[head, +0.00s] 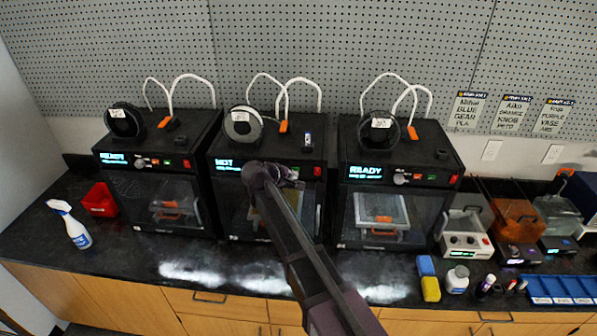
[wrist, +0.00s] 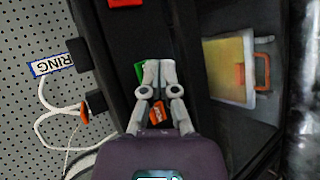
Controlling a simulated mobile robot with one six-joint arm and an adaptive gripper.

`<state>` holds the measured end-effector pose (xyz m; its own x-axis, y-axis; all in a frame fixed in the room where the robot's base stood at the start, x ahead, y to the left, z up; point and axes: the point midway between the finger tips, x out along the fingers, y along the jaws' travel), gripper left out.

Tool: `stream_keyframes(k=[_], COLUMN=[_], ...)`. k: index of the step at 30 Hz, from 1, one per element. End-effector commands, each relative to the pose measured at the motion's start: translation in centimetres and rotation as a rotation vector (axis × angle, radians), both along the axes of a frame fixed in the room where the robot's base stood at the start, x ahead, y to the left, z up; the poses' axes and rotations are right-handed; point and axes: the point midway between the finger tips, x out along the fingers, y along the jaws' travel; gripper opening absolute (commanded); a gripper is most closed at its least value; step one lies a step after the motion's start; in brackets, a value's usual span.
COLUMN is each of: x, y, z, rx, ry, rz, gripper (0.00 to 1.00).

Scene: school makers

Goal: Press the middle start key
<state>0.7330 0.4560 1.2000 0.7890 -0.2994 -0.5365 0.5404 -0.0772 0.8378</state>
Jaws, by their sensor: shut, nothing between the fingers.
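The middle printer (head: 222,190) is a black enclosed box with a lit cyan display (head: 228,166) that seems to read HOT. My gripper (head: 297,182) is in front of its control strip and hides most of the keys in the head view. In the wrist view my gripper (wrist: 159,64) is shut and empty, its fingertips over the strip. A green key (wrist: 139,71) shows partly behind the left fingertip. An orange key (wrist: 157,113) shows between the finger links. I cannot tell whether the fingertips touch the green key.
A left printer (head: 147,190) and a right printer (head: 362,205) stand close on both sides. A red bin (head: 99,199) and a spray bottle (head: 70,226) are at the left. Sponges (head: 430,288) and a blue tray (head: 560,290) are at the right. The counter's front left is clear.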

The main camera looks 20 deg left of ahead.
Motion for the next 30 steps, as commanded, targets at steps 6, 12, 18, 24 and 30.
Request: stream_keyframes(k=[6, 12, 18, 24, 30], x=[0.01, 0.03, 0.4, 0.73, 0.72], y=[0.0, -0.01, 0.1, 0.17, 0.14], z=[0.0, 0.0, 0.01, 0.01, 0.01], rx=[0.0, 0.0, -0.001, 0.0, 0.0], ry=[0.0, 0.0, 0.0, 0.0, 0.0], rz=[0.0, 0.0, -0.001, 0.0, 0.0], gripper=[0.0, 0.0, 0.0, 0.0, 0.0])
